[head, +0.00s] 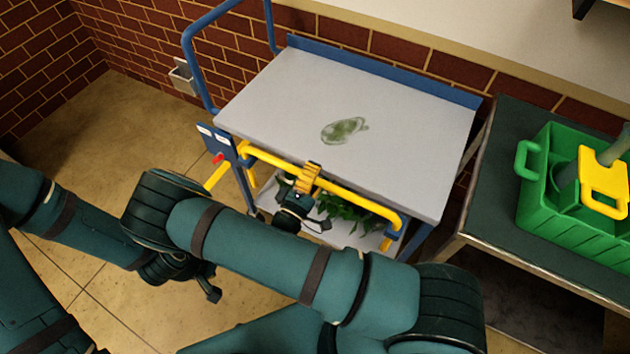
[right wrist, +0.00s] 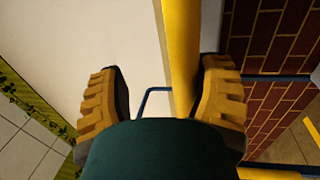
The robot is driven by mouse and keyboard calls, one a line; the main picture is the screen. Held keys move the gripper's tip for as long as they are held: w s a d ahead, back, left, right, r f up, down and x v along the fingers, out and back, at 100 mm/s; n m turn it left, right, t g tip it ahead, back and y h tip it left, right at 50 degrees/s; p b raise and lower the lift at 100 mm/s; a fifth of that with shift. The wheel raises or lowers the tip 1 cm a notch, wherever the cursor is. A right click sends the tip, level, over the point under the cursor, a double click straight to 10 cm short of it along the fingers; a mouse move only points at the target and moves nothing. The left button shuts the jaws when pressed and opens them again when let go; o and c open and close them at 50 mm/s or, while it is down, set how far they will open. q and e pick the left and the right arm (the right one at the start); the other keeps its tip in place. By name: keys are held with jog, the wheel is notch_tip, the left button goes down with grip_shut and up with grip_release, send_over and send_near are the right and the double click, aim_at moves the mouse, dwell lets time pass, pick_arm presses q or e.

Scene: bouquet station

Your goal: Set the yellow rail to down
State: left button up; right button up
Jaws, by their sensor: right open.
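The yellow rail (head: 367,200) runs along the near side of a blue-framed cart, close to the tabletop's front edge and roughly level with it. My right gripper (head: 308,178) is at the middle of the rail, with its yellow-padded fingers open. In the right wrist view the rail (right wrist: 182,60) passes between the two spread fingers, nearer the right one, and the gripper (right wrist: 163,75) is not closed on it. My left gripper (head: 208,282) hangs low at the left, away from the rail; its jaws are too dark to read.
The cart's grey top (head: 290,100) carries a green smear-like patch (head: 344,130). A blue plate (head: 222,148) with a red part stands at its left corner. Green leaves (head: 350,215) show on the lower shelf. A side table (head: 500,150) holds a green crate (head: 545,215).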

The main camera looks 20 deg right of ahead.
notch_tip(320, 180, up, 6)
jog(key=shift+f, duration=0.15)
jog(key=shift+s+a, duration=0.1)
jog(key=shift+s, duration=0.05)
